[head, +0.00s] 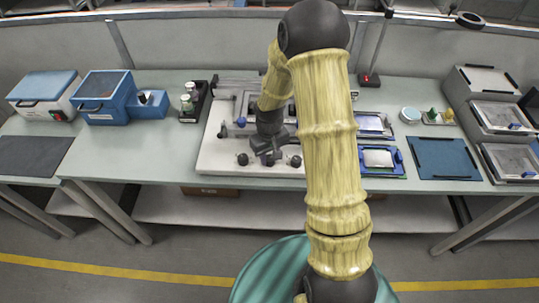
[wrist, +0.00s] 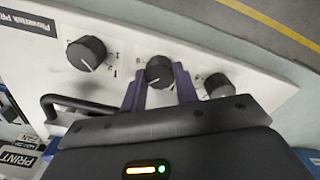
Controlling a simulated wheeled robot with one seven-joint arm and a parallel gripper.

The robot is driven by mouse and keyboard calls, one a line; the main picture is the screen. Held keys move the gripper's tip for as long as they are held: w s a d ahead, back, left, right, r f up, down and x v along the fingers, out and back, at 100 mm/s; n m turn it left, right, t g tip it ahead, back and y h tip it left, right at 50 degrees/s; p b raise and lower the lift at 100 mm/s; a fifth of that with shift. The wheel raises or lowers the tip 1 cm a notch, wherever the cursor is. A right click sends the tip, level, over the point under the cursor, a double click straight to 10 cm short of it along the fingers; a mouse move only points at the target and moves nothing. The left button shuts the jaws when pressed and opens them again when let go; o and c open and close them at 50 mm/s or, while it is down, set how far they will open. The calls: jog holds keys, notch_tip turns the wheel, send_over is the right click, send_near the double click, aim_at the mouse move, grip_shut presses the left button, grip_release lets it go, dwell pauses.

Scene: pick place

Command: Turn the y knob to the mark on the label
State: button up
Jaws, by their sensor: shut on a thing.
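Three dark round knobs sit in a row on the front of a white panel (wrist: 125,22). My gripper (wrist: 160,82) has its two purple fingers on either side of the middle knob (wrist: 159,70) and is shut on it. The left knob (wrist: 86,53) and the right knob (wrist: 217,85) stand free, each with a pale pointer line. Small marks show beside the knobs, but I cannot read an axis letter. In the head view the left knob (head: 242,159) and right knob (head: 295,161) flank my gripper (head: 267,158), which partly hides the middle knob.
In the wrist view a dark bar handle (wrist: 75,105) lies left of the gripper, near a PRINT label (wrist: 18,160). On the bench (head: 150,160), a blue-framed tray (head: 380,158) and a blue mat (head: 443,158) lie right of the panel. A black rack (head: 196,100) stands left.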

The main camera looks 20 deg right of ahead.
aim_at(270, 158)
jog(key=o, duration=1)
notch_tip(270, 158, up, 18)
jog(key=shift+f+b, duration=0.25)
jog(key=shift+b, duration=0.05)
jog(key=s+t, duration=0.1)
jog(key=s, duration=0.4)
jog(key=s+f+m, duration=0.1)
jog(key=s, duration=0.3)
jog(key=s+m+t+p, duration=0.1)
jog(key=s, duration=0.4)
jog(key=shift+s+f+t, duration=0.2)
jog(key=shift+s+t, duration=0.1)
